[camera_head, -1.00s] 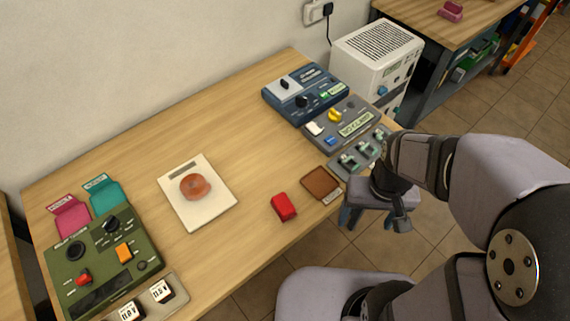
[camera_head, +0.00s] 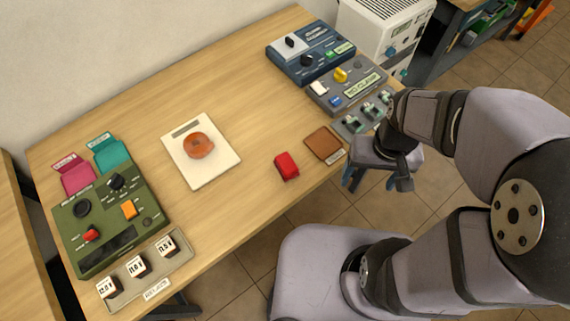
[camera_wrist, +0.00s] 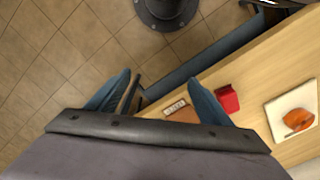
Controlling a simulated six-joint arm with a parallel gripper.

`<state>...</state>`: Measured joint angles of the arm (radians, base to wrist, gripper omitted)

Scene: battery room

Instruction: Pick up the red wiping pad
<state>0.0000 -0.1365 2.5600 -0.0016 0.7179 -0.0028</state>
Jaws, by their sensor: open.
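The red wiping pad (camera_head: 287,166) lies on the wooden table near its front edge, just left of a brown square mat. It also shows in the wrist view (camera_wrist: 228,99), to the right of my fingers. My gripper (camera_head: 376,182) hangs beyond the table's front edge, to the right of the pad and apart from it. Its blue fingers (camera_wrist: 158,95) are spread and empty.
The brown mat (camera_head: 323,144) lies between pad and gripper. A white board (camera_head: 221,172) with an orange round item (camera_head: 199,145) lies left. Control boxes stand at the back right (camera_head: 310,60) and front left (camera_head: 75,240).

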